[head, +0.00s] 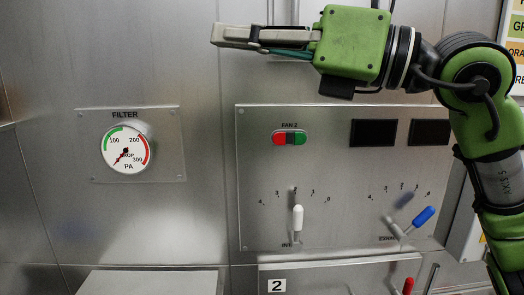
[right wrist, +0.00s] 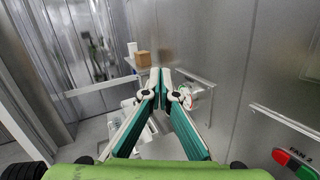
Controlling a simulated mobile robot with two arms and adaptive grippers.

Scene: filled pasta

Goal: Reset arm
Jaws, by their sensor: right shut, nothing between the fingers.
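My right arm comes in from the right in the head view, with a green wrist. My right gripper (head: 238,38) points left, in front of the metal wall and above the control panel. Its fingers are shut and hold nothing. In the right wrist view the two fingertips (right wrist: 160,84) meet in the middle, with nothing between them. The gripper appears clear of the panel's levers and buttons. My left gripper is not in view.
The metal wall holds a FILTER gauge (head: 126,148) and a control panel (head: 340,165) with red and green buttons (head: 289,138), a white lever (head: 297,218) and a blue lever (head: 421,217). A red lever (head: 408,286) is below. A cardboard box (right wrist: 143,59) stands farther off.

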